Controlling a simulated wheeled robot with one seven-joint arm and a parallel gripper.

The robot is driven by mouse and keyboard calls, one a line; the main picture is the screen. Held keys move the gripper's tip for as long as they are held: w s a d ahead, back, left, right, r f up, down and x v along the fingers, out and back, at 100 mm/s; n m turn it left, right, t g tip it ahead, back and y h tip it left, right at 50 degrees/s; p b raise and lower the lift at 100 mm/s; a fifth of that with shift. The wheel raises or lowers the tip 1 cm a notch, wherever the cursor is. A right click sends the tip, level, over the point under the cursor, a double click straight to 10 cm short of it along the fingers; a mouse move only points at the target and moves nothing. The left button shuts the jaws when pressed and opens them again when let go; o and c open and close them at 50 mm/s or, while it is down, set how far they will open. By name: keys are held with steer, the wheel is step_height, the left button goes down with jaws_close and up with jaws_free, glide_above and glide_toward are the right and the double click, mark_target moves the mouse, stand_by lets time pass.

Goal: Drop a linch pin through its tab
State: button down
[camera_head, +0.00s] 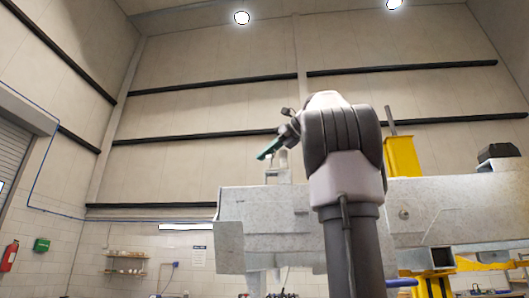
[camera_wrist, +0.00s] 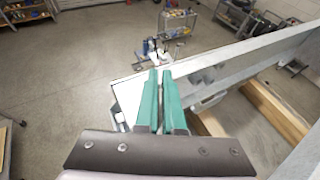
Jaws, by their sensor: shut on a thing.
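My gripper (camera_head: 268,152) is held up at the left end of the trailer frame (camera_head: 262,250), its teal fingers tilted down to the left. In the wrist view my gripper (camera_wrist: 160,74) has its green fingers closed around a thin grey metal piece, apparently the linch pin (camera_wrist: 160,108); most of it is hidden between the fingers. A light grey upright tab (camera_head: 284,168) stands on top of the frame, just below and beside the fingers in the head view. I cannot tell its distance from them. The tab's hole cannot be made out.
The grey frame beam (camera_wrist: 270,45) runs to the upper right in the wrist view, with wooden timbers (camera_wrist: 275,110) beside it. A yellow post (camera_head: 402,157) stands on the frame to the right. A shelf cart (camera_wrist: 177,22) stands beyond.

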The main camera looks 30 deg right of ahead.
steer(key=shift+r, duration=0.85)
steer(key=shift+f, duration=0.1)
stand_by(0.6)
stand_by(1.5)
steer(key=shift+f, duration=0.1)
stand_by(0.5)
steer(key=shift+r, duration=0.2)
stand_by(1.1)
steer(key=shift+f, duration=0.15)
stand_by(0.5)
stand_by(1.3)
steer(key=shift+r, duration=0.2)
